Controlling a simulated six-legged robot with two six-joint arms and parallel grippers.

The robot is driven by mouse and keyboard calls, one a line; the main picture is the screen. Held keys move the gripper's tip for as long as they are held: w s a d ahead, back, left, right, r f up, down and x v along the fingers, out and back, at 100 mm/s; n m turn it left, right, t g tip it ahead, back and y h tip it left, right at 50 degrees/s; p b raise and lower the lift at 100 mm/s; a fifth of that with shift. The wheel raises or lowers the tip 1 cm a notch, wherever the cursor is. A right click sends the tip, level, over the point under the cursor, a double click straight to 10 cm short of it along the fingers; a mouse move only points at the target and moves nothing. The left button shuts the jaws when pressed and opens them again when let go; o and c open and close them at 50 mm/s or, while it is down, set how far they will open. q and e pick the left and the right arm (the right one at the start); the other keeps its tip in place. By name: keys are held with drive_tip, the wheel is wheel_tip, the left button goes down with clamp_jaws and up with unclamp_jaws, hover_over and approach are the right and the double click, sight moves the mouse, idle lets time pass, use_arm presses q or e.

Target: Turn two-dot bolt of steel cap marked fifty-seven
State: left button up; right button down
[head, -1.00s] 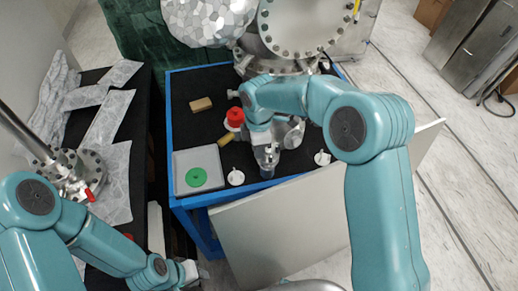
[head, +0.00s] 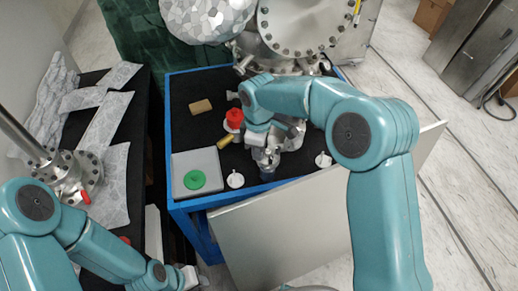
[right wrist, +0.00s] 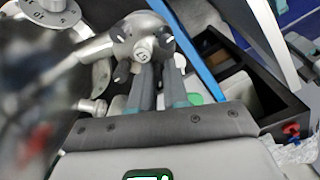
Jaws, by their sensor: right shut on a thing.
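My right gripper (head: 267,170) is over the front edge of the blue-edged bench in the head view. In the right wrist view its fingers (right wrist: 155,75) are closed on a steel part with a round head (right wrist: 143,46) and dark knobs around it. I cannot read the number fifty-seven or tell a two-dot bolt apart. The wrist hides part of this steel piece in the head view. My left gripper (head: 190,277) is low at the left, away from the bench; its jaws are too small to judge.
The black bench top (head: 205,122) holds a brown block (head: 201,106), a red-topped item (head: 234,117), a grey tray (head: 210,160) with a green disc (head: 194,180), and white caps (head: 235,181) (head: 323,160). A large flanged steel vessel (head: 300,30) stands behind. A pale panel (head: 280,225) slants in front.

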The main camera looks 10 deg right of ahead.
drive_tip(key=shift+a, duration=0.15)
drive_tip(key=c, duration=1.1)
unclamp_jaws()
drive_tip(key=shift+r, duration=0.3)
wheel_tip(320, 180, up, 7)
drive_tip(key=shift+b, duration=0.3)
